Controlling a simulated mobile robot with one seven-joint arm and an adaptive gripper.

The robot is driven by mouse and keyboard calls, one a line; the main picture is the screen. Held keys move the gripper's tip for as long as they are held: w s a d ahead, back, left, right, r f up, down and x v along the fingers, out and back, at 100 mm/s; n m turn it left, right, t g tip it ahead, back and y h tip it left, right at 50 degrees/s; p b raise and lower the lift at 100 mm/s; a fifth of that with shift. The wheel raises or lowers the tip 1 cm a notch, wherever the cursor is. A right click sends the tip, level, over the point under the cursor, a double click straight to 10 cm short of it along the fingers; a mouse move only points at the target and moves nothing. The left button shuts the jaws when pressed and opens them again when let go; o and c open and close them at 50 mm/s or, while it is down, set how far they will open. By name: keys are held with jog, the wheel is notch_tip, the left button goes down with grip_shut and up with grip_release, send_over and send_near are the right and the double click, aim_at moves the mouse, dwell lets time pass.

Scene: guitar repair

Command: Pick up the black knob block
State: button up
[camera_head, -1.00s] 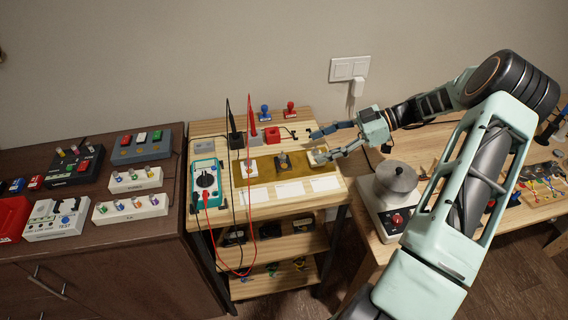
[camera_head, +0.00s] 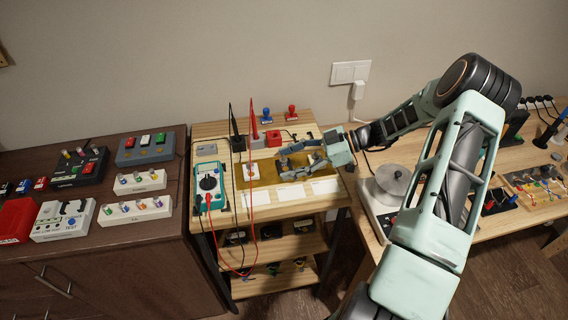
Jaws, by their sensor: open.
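A small block with a dark knob (camera_head: 283,163), which I take to be the black knob block, stands in the middle of the gold mat (camera_head: 239,180) on the wooden stand. My gripper (camera_head: 284,167) is open and reaches in from the right. One finger lies behind the block and the other in front of it, with the block partly hidden between them. I cannot tell whether either finger touches it. A white block (camera_head: 251,168) stands to the left on the mat. The mat's right part is covered by my gripper.
A teal multimeter (camera_head: 208,184) with red and black leads stands left of the mat. Black, grey and red blocks (camera_head: 274,137) stand behind it, with blue and red stamps (camera_head: 291,113) farther back. White cards (camera_head: 325,186) lie in front. A round-topped device (camera_head: 393,180) stands at right.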

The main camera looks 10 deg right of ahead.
jog(key=shift+c, duration=0.4)
jog(key=c, duration=1.2)
